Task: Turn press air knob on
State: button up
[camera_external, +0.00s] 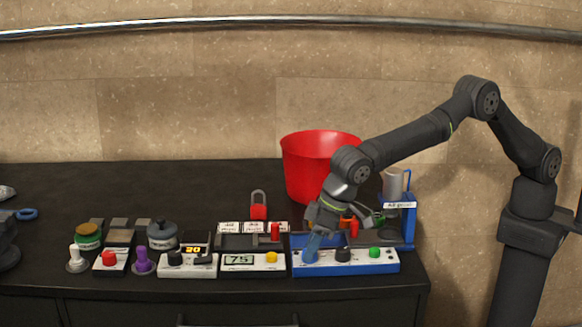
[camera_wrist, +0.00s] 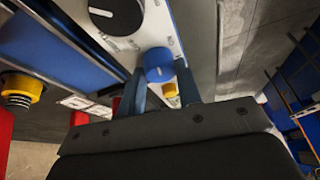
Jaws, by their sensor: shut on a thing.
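The blue air knob (camera_wrist: 158,66) sits on the white front panel of the blue press unit (camera_external: 390,266), with small dark lettering around it in the wrist view. My gripper (camera_external: 311,252) reaches down to the left part of this panel. In the wrist view my gripper (camera_wrist: 163,80) has one finger on each side of the blue knob and is shut on it. A light mark shows on the knob's face. In the external view the fingers hide most of the knob.
A black knob (camera_external: 343,254) and a green button (camera_external: 375,252) sit to the right on the same panel. A red bucket (camera_external: 310,160) stands behind. A display box (camera_external: 240,261) with a yellow button is close on the left. Several other controls stand farther left.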

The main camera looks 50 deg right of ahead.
jog(key=m+h, duration=0.1)
jog(key=m, duration=0.1)
jog(key=m+t+h, duration=0.1)
jog(key=m, duration=0.2)
jog(key=shift+s+a+m, duration=0.1)
jog(key=shift+a+m, duration=0.05)
jog(key=shift+m, duration=0.15)
jog(key=shift+m+h, duration=0.8)
jog(key=shift+m, duration=1.3)
jog(key=o, duration=1)
jog(key=shift+c, duration=0.2)
jog(key=v, duration=0.7)
jog(key=shift+s+r, duration=0.25)
jog(key=shift+a+f, duration=0.1)
